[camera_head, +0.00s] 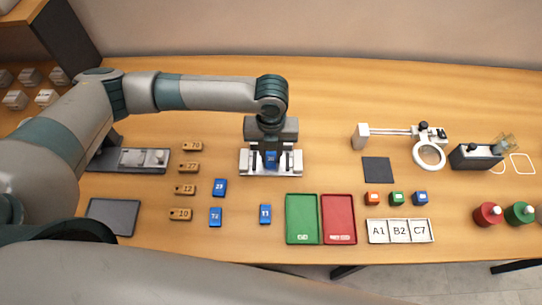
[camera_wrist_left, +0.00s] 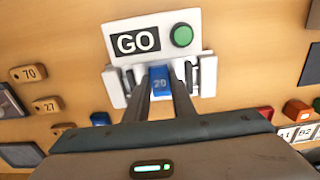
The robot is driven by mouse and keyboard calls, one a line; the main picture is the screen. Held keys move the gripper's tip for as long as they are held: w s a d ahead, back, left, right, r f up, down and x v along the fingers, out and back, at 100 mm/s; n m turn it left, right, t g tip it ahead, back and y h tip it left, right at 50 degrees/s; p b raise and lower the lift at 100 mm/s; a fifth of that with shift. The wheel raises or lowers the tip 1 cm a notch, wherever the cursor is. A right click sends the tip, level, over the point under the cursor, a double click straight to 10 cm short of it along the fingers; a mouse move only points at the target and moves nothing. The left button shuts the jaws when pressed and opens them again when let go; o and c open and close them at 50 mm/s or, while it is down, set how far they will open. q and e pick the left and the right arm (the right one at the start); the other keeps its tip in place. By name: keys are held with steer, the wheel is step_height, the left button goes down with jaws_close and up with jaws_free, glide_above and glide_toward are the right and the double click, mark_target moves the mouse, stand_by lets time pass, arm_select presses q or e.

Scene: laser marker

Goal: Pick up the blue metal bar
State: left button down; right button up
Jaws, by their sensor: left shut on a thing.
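My left gripper (camera_head: 271,157) reaches down from above at the middle of the table. It is shut on a blue metal bar (camera_wrist_left: 160,79), which reads as "20" in the left wrist view. The bar sits between the fingertips, at the white fixture (camera_head: 290,168) of a device with a GO panel (camera_wrist_left: 139,43) and green button (camera_wrist_left: 183,36). I cannot tell whether the bar touches the fixture. Three other blue bars lie on the table: one (camera_head: 220,187), another (camera_head: 215,217) below it, and a third (camera_head: 265,214) near the green tray. My right gripper is not in view.
The green tray (camera_head: 289,239) and red tray (camera_head: 353,239) lie in front of the fixture. Several wooden number tags (camera_head: 189,167) lie left. A magnifier (camera_head: 429,155), small colored cubes (camera_head: 397,198) and label cards (camera_head: 400,241) are right. Bare table lies behind the fixture.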

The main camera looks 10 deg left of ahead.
mark_target(273, 159)
arm_select(q)
steer(key=shift+r, duration=0.1)
steer(key=shift+r+b, duration=0.35)
steer(key=shift+r, duration=0.1)
steer(key=r+b, duration=0.1)
steer(key=r, duration=0.2)
steer(key=shift+s+d+r+b, duration=0.1)
steer(key=shift+s+d+b, duration=0.1)
steer(key=shift+d+b, duration=0.2)
steer(key=s+d+r+b, duration=0.3)
steer(key=s+d+r, duration=0.2)
steer(key=d, duration=0.4)
steer(key=shift+s+r, duration=0.4)
steer(key=shift+r, duration=0.5)
